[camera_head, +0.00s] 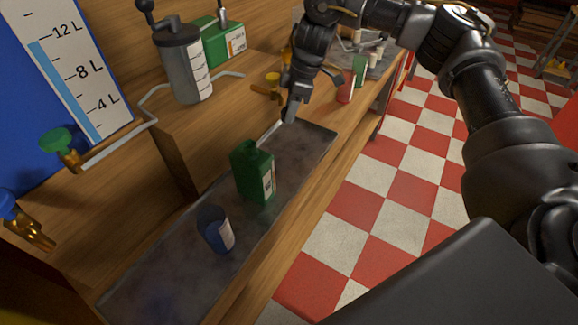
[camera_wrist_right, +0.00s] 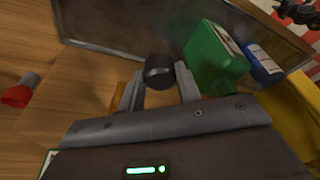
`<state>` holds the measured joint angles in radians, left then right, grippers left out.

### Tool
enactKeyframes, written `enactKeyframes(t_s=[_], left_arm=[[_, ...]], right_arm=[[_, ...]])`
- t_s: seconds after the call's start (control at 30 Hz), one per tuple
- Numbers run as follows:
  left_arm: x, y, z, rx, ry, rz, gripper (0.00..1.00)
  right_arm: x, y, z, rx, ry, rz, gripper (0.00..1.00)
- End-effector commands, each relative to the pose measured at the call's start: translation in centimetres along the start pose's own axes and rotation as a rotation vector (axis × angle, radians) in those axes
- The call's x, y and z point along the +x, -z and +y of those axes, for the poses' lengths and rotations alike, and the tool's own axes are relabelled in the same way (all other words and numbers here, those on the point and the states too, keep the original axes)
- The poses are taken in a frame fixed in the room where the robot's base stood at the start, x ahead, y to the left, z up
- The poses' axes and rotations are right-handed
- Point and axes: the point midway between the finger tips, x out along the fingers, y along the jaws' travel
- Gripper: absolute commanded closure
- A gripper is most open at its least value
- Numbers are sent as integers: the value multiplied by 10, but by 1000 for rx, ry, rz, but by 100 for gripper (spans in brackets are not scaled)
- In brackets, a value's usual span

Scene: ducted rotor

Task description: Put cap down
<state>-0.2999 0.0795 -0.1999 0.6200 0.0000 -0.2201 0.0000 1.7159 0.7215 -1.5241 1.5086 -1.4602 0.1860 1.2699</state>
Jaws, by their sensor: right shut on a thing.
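A small dark round cap (camera_wrist_right: 159,70) sits between the two fingers of my right gripper (camera_wrist_right: 160,95) in the right wrist view. The gripper is shut on it. In the head view my right gripper (camera_head: 290,118) points down over the far end of a dark grey mat (camera_head: 312,142). The cap is too small and hidden to make out there. A green canister (camera_head: 252,172) stands on the mat, nearer than the gripper; it also shows right of the cap in the wrist view (camera_wrist_right: 213,58). My left gripper does not show clearly in either view.
A dark blue bottle (camera_head: 216,230) stands on the mat nearer than the canister. A grey cylinder (camera_head: 185,65) and another green canister (camera_head: 222,42) stand on the raised wooden block. A red bottle (camera_head: 346,88) stands beyond my gripper. The mat's near end is bare.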

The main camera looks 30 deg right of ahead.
Motion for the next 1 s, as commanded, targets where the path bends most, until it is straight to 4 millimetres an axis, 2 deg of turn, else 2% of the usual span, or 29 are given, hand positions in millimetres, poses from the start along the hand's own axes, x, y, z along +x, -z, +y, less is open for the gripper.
enactKeyframes(t_s=[0.17, 0.4, 0.5, 0.67, 0.87, 1.0], left_arm=[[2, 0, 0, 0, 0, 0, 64], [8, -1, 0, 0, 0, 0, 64], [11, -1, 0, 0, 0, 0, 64], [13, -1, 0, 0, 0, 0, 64], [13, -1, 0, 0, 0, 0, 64], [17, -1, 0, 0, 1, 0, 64]], right_arm=[[24, -7, -1, 2, 5, -2, 87], [88, -25, -2, 5, 6, -1, 87], [110, -31, -2, 3, 4, -2, 87], [128, -35, -1, 2, 2, 0, 87], [132, -36, 0, 0, -1, 0, 87], [150, -42, -1, 4, 3, -2, 87]])
